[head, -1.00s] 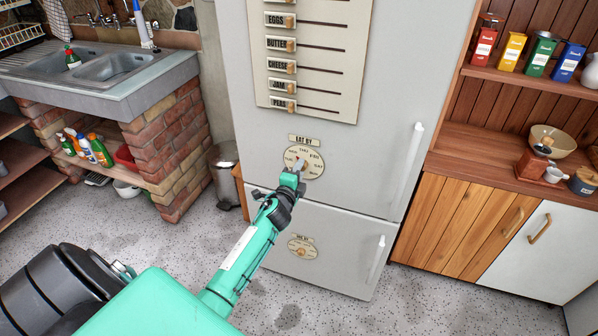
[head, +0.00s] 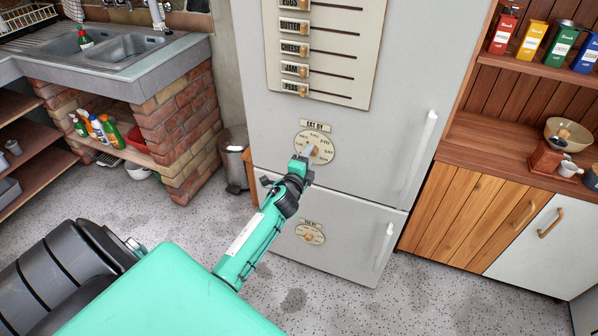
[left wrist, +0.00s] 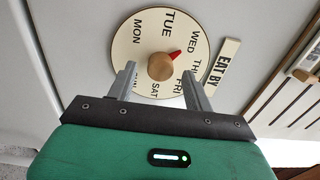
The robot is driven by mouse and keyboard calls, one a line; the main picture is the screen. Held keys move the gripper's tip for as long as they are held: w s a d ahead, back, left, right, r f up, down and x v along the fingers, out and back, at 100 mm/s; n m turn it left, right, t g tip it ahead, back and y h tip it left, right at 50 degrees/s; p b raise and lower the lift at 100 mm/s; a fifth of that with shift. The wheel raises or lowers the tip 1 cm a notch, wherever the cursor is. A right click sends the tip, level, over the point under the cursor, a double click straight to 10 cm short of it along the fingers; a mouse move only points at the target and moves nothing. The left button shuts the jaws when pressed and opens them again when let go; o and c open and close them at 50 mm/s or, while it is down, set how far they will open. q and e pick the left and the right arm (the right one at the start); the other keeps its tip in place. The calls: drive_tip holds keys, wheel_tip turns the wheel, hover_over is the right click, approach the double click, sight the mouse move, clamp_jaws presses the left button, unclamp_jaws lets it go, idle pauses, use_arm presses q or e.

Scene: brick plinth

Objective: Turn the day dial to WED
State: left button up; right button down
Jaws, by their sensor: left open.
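The day dial (head: 328,150) is a cream disc with day names, on the fridge front under an EAT BY label. It fills the top middle of the left wrist view (left wrist: 134,57). A round wooden knob (left wrist: 160,68) sits at its centre. Its red pointer (left wrist: 175,53) points about at WED, a little toward the THU side. My left gripper (left wrist: 159,72) is open, its two grey fingers on either side of the knob with gaps showing. In the head view my left gripper (head: 306,155) covers part of the dial. My right gripper is not in view.
A second dial (head: 310,233) is on the lower fridge door (head: 345,250). Sliders on a panel (head: 345,85) sit above the day dial. A vertical handle (head: 418,155) is at the right. A bin (head: 236,165) stands left of the fridge. The floor in front is clear.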

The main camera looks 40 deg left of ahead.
use_arm(q)
drive_tip(key=b+v, duration=0.1)
drive_tip(key=v, duration=1.1)
drive_tip(key=shift+s+d, duration=0.15)
drive_tip(key=shift+s, duration=0.15)
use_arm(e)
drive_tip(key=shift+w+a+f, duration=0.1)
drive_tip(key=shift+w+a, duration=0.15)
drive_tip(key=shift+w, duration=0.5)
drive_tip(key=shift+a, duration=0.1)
